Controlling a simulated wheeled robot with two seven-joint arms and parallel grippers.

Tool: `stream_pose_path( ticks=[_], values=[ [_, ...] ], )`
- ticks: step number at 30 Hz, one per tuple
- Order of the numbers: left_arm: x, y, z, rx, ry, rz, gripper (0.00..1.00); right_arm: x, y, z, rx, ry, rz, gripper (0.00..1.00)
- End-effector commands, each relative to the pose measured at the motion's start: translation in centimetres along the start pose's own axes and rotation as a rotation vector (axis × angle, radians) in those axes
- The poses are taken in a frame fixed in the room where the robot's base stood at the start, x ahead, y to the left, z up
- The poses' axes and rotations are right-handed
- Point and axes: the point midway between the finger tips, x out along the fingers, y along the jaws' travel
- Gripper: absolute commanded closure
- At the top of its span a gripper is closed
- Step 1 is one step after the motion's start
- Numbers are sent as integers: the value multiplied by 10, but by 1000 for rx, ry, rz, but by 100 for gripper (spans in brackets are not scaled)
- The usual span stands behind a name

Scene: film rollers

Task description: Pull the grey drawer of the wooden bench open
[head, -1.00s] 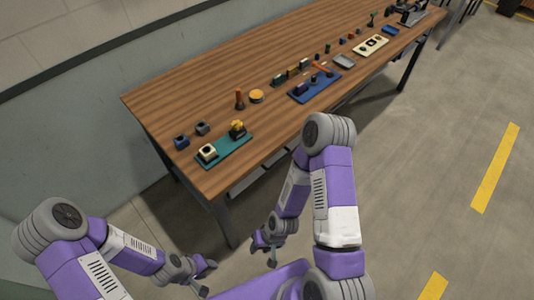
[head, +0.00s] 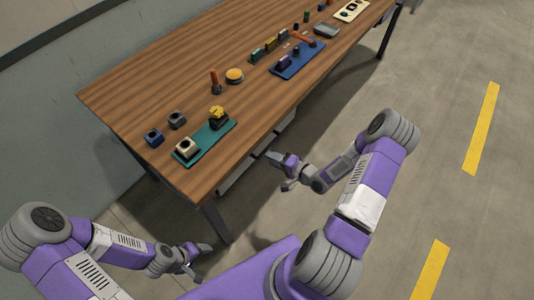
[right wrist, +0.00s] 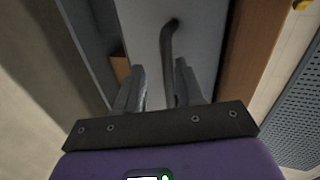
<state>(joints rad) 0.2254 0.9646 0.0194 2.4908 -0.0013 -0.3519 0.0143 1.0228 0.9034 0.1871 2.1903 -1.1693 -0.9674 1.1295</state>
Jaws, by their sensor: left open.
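The wooden bench (head: 140,85) stands at the upper left in the head view. Its grey drawer (head: 238,172) shows as a pale strip under the top's front edge. In the right wrist view the grey drawer front (right wrist: 205,30) carries a dark bar handle (right wrist: 168,50). My right gripper (head: 276,168) is at the drawer in the head view. In the right wrist view its fingers (right wrist: 160,85) are apart, with the handle between them, nearer the right finger; contact cannot be told. My left gripper (head: 198,262) is open and empty, low in front of the bench.
On the bench lie a teal tray (head: 205,142) with a yellow piece, a blue tray (head: 300,62), an orange disc (head: 235,75) and several small parts. A bench leg (head: 215,218) stands left of the drawer. The floor (head: 450,90) to the right is clear.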

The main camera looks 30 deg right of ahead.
Motion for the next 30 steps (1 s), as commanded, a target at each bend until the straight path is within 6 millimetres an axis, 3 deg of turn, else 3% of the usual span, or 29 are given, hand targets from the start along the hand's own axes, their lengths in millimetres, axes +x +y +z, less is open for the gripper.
stream_pose_path(
  ticks=[3,8,21,30],
  values=[
    [10,-4,-1,1,0,0,32,-14,5,-18,48,18,-80,62],
    [14,-5,-1,1,0,0,32,-18,2,-25,75,14,-127,62],
    [30,-11,-2,1,1,0,32,43,-6,-25,76,10,-129,62],
    [31,-11,-2,1,0,0,32,52,-8,-25,77,12,-126,62]
  ],
)
